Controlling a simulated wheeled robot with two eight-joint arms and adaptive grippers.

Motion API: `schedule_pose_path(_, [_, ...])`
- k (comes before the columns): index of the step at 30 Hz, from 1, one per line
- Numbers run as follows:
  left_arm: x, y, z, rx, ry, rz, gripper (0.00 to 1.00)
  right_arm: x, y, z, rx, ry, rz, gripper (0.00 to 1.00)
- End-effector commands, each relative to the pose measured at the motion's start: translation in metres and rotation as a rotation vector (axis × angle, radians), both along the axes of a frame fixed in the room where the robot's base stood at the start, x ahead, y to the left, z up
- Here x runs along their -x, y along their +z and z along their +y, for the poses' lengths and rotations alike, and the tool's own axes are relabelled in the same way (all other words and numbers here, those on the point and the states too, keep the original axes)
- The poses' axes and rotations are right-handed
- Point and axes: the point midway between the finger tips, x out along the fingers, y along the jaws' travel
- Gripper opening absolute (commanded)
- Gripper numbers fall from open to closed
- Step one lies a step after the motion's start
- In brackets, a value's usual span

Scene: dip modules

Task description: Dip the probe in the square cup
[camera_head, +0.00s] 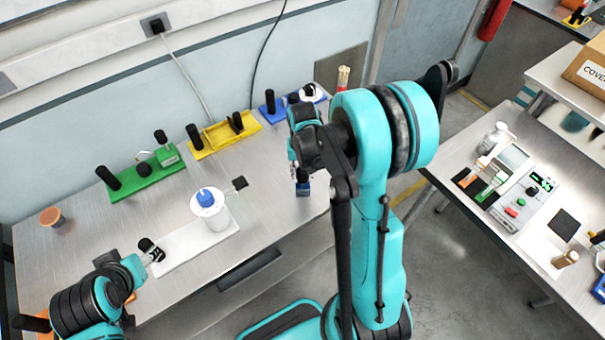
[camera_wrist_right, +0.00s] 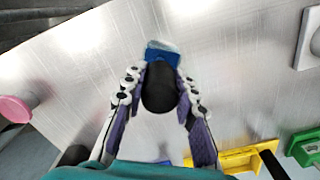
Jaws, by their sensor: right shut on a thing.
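My right gripper (camera_head: 302,170) is above the right part of the table, shut on the black handle of the probe (camera_wrist_right: 159,88). The blue end of the probe (camera_head: 304,189) shows below the fingers and apart from the modules. In the right wrist view the fingers (camera_wrist_right: 160,75) lie on both sides of the handle, with the blue end beyond it. A white round container with a blue top (camera_head: 208,206) stands on a white plate. I cannot make out for sure which thing is the square cup. My left gripper (camera_head: 150,249) is by the plate's left end; its jaws are unclear.
A green module (camera_head: 128,182), a yellow module (camera_head: 215,139) and a blue module (camera_head: 268,113), with black handles, line the table's back. A brown cup (camera_head: 52,217) stands at left. A second table (camera_head: 445,165) with instruments is at right. The metal table (camera_head: 270,205) right of the plate is bare.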

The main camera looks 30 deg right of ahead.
Motion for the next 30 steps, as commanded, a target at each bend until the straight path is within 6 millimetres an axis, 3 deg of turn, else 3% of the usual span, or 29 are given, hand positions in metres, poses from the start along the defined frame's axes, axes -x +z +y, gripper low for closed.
schedule_pose_path(30, [0.0, 0.046, 0.0, 0.0, 0.0, 0.0, 0.55, 0.0, 0.065, 0.0, 0.0, 0.0, 0.0, 0.0])
